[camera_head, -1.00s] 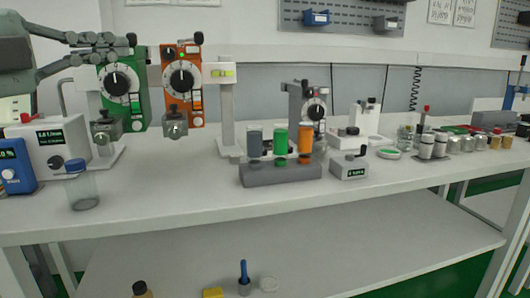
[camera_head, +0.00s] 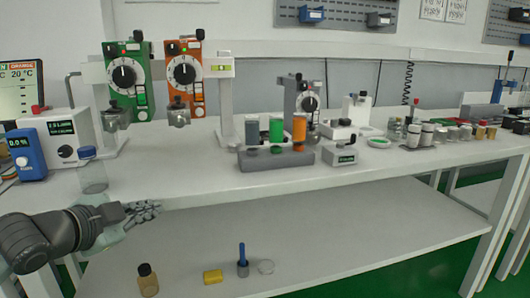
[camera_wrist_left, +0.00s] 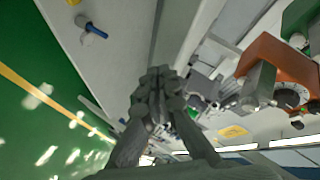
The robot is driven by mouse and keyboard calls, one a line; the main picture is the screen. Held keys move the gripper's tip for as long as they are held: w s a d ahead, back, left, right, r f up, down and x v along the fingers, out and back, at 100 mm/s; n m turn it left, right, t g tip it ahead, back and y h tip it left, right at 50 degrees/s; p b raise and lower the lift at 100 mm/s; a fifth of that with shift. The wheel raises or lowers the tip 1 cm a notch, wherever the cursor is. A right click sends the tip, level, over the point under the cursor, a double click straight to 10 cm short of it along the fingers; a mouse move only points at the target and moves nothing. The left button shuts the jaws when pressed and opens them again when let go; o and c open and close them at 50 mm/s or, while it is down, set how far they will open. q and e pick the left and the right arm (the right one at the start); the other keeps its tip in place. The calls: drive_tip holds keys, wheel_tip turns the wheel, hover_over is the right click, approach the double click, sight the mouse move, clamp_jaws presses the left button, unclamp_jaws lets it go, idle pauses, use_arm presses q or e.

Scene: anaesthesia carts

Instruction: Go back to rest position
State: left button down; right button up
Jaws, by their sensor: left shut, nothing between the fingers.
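My left gripper (camera_head: 144,212) is at the lower left in the head view, in front of the bench's front edge and below the bench top. Its fingers are closed together with nothing between them. In the left wrist view the closed fingers (camera_wrist_left: 158,88) point away from the camera, over the bench edge. My right gripper is in neither view.
The bench top (camera_head: 200,180) carries green (camera_head: 126,80) and orange (camera_head: 184,75) dial units, a clear jar (camera_head: 92,172) near the left front and a grey rack (camera_head: 275,160) of coloured cylinders. The lower shelf (camera_head: 340,235) holds a brown bottle (camera_head: 147,281) and a yellow block (camera_head: 212,276).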

use_arm(q)
drive_tip(key=s+a+f+n+g+y, duration=0.15)
drive_tip(key=s+f+n, duration=0.3)
drive_tip(key=f, duration=0.75)
drive_tip(key=s+a+f+n+g+y, duration=0.1)
drive_tip(key=s+f+n+g+y, duration=0.15)
drive_tip(key=s+f, duration=0.65)
drive_tip(key=s+f+n+g+p, duration=0.1)
drive_tip(key=s+f+n+g, duration=0.1)
drive_tip(key=s+f, duration=0.4)
drive_tip(key=s+a+f+n+g+y, duration=0.1)
drive_tip(key=s+f+n+g, duration=0.2)
drive_tip(key=s+f, duration=0.4)
wheel_tip(320, 180, down, 7)
drive_tip(key=shift+s+a+f+g+p, duration=0.15)
drive_tip(key=shift+g+p, duration=0.25)
drive_tip(key=shift+g, duration=0.2)
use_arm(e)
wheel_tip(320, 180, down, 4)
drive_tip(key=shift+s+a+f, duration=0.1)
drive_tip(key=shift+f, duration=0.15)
